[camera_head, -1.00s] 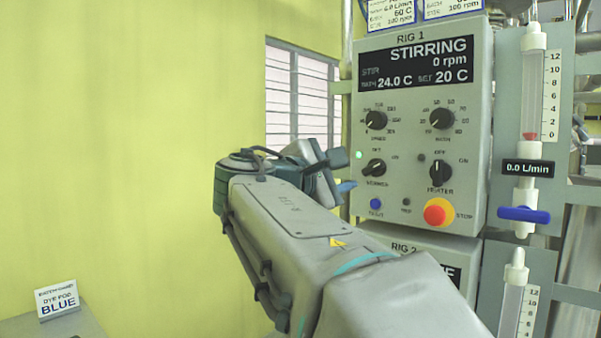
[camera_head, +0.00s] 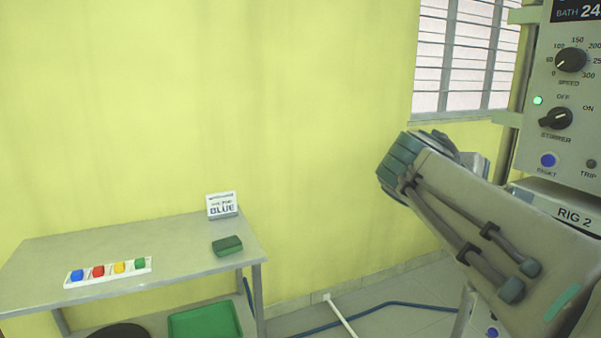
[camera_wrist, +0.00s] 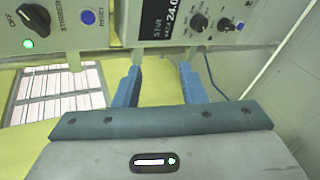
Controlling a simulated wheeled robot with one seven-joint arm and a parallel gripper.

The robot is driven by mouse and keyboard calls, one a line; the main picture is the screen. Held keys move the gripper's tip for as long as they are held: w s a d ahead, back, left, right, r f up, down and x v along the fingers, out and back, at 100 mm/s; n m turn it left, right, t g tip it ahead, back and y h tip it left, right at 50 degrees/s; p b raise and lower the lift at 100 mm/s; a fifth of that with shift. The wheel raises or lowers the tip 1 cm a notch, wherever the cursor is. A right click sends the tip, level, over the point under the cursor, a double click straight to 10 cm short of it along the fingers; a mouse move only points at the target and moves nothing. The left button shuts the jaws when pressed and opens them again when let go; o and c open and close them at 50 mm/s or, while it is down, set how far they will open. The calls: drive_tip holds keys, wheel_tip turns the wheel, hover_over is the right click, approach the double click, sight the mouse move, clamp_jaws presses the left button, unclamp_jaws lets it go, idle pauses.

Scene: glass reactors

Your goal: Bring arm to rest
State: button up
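My gripper (camera_wrist: 161,62) shows in the wrist view with its two blue fingers apart and nothing between them. It is near the rig's control panels, which fill the top of that view; I cannot tell its exact distance from them. In the head view my arm is bent at the right, in front of the rig. The gripper's fingers are hidden there.
The rig 1 control panel (camera_head: 570,90) stands at the right, with the rig 2 box (camera_head: 575,208) below. A green tray (camera_head: 205,322) is underneath.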

drive_tip(key=s+a+f+m+g+y+p, duration=0.1)
drive_tip(key=s+a+f+m+y, duration=0.3)
drive_tip(key=f, duration=0.6)
drive_tip(key=s+a+f+m+g+y+p, duration=0.2)
drive_tip(key=s+a+f+m+y+p, duration=0.2)
drive_tip(key=s+a+f+y, duration=0.3)
drive_tip(key=a+f, duration=0.3)
drive_tip(key=shift+s+a+m+g, duration=0.3)
drive_tip(key=shift+s+m, duration=0.1)
